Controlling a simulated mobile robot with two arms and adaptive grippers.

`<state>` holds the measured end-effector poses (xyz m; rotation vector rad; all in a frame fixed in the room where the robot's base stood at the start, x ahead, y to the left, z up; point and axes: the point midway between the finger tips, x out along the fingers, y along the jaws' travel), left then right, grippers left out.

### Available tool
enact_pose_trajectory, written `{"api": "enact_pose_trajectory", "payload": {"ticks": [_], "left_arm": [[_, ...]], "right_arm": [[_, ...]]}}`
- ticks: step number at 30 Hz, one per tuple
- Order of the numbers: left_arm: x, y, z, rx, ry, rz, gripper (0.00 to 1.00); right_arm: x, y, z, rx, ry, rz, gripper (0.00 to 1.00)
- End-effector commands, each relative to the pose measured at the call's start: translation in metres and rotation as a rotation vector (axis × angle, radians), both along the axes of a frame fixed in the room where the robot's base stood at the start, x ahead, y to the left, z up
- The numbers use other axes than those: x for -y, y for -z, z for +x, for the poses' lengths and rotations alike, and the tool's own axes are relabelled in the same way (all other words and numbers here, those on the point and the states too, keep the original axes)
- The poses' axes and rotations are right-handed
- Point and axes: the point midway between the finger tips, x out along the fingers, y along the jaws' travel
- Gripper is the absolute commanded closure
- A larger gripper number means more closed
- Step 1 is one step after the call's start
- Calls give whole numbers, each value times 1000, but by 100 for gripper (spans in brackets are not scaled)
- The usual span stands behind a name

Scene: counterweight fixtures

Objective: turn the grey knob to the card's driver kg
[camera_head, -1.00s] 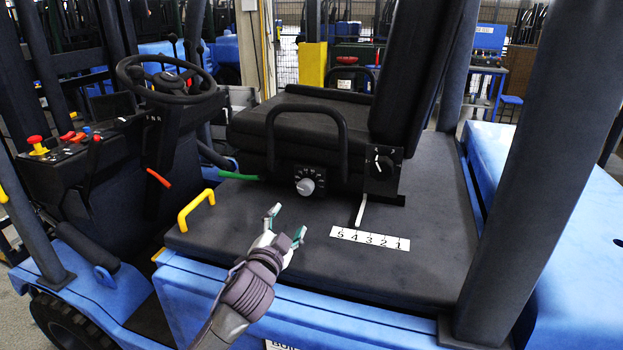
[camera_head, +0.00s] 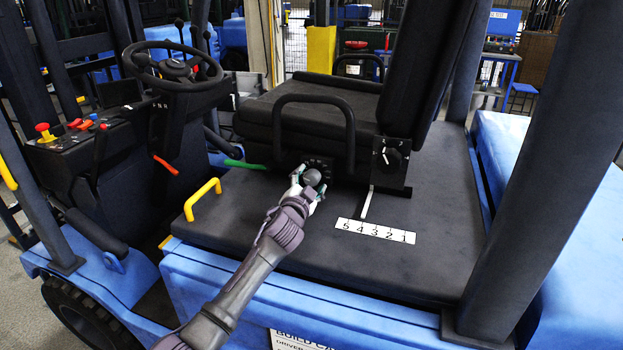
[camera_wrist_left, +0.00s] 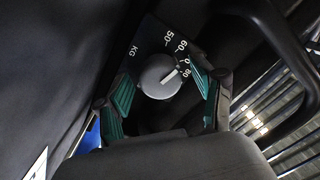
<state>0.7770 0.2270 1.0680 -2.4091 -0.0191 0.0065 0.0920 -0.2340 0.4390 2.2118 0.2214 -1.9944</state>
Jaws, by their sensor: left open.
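The grey knob (camera_head: 312,177) sits on a dark dial plate at the front of the seat base. In the left wrist view the knob (camera_wrist_left: 160,76) shows a white pointer line towards the upper right, near the marks between 60 and 80; the exact mark is hard to read. My left gripper (camera_head: 308,184) is open, its green-padded fingers on either side of the knob. In the left wrist view the gripper (camera_wrist_left: 163,98) shows gaps beside the knob.
A second black dial (camera_head: 391,156) and a white lever (camera_head: 366,203) are right of the knob. A 5-to-1 number strip (camera_head: 375,231) lies on the deck. A black seat handle (camera_head: 313,101) arches above the knob. A yellow handle (camera_head: 202,199) is left.

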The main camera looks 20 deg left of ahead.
Motion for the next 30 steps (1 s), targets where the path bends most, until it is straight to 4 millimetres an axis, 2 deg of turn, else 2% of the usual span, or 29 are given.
{"api": "enact_pose_trajectory", "payload": {"ticks": [4, 14, 25, 30], "left_arm": [[1, 0, 9, 0, 1, -1, 32], [0, 0, 11, 0, 1, -1, 32], [0, 0, 11, -1, 1, 0, 92], [0, 0, 11, -1, 1, 7, 92]], "right_arm": [[-1, 0, -1, -1, 0, 1, 100], [0, 0, -7, -10, 0, 0, 100], [0, 1, -9, -13, -1, -1, 100], [0, 1, -9, -13, -1, -1, 100]]}}
